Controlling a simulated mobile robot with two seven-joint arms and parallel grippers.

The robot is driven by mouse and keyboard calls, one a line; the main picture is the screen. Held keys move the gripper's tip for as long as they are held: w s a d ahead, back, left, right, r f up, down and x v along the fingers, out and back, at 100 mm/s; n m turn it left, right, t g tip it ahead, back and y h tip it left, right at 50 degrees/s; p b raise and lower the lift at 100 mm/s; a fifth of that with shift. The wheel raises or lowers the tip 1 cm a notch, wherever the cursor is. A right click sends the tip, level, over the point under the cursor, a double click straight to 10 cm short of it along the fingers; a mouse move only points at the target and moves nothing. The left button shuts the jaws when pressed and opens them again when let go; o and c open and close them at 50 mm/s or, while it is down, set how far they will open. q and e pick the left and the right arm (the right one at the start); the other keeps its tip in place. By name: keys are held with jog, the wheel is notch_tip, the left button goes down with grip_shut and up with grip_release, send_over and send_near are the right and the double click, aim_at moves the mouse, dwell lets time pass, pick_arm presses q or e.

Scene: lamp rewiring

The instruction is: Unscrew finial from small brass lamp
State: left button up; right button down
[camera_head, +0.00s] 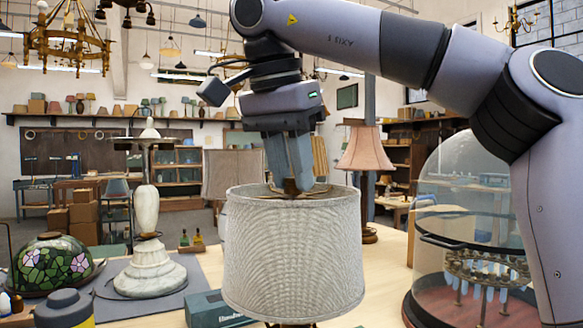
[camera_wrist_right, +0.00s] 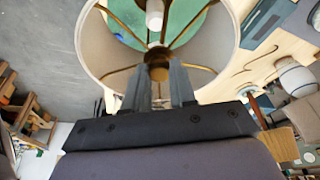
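The small brass lamp carries a pale woven drum shade (camera_head: 292,255) in the front middle of the head view. A brass finial (camera_head: 291,187) sits at the middle of the shade's top; it also shows in the right wrist view (camera_wrist_right: 158,71). My right gripper (camera_head: 290,183) points down at the shade's top opening. Its fingertips lie on either side of the finial in the right wrist view (camera_wrist_right: 160,80), very close to it. I cannot tell whether they press on it. The lamp's base is cut off below. My left gripper is not in view.
A marble lamp (camera_head: 148,260) and a stained-glass shade (camera_head: 50,262) stand at left on a grey mat. A teal box (camera_head: 215,308) lies beside the shade. A glass dome (camera_head: 470,200) stands at right, near my right arm. A pink-shaded lamp (camera_head: 367,150) stands behind.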

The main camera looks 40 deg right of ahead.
jog(key=n+t, duration=0.1)
jog(key=n, duration=0.3)
jog(key=shift+y, duration=0.3)
jog(key=n+t, duration=0.1)
jog(key=n, duration=0.3)
jog(key=shift+s+y, duration=0.1)
jog(key=shift+y, duration=0.2)
jog(key=n+y, duration=0.1)
jog(key=n, duration=0.3)
jog(key=shift+d+t, duration=0.15)
jog(key=shift+t, duration=0.15)
jog(key=n+y, duration=0.1)
jog(key=n, duration=0.3)
jog(key=c, duration=0.8)
grip_release()
jog(key=shift+c, duration=0.2)
